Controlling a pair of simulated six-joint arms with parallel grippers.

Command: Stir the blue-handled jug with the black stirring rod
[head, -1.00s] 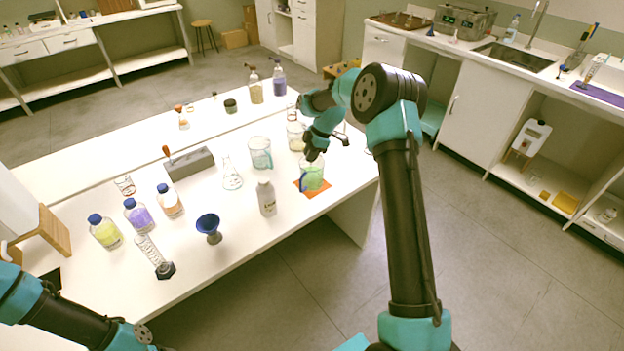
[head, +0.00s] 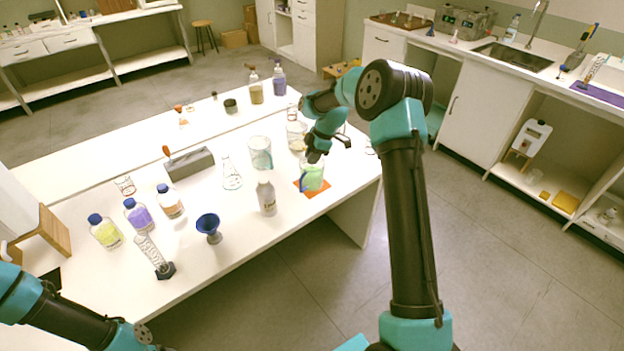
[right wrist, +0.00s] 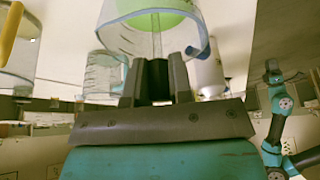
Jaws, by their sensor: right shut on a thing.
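The blue-handled jug (head: 312,178) stands upright on an orange mat (head: 314,194) near the table's right end and holds green liquid. In the right wrist view the jug (right wrist: 120,38) fills the top, with its blue handle (right wrist: 204,58) at the right of it. My right gripper (head: 316,156) is above the jug's mouth. In the right wrist view my right gripper (right wrist: 155,78) is shut on the black stirring rod, which is mostly hidden; a thin pale shaft shows faintly through the jug. My left gripper is out of view; only my left arm shows.
Other jugs (head: 261,153) stand close behind and left of the mat. A grey-white bottle (head: 266,197) stands to the left front. A flask, a blue funnel (head: 208,226) and several capped bottles stand further left. The table's right edge is close.

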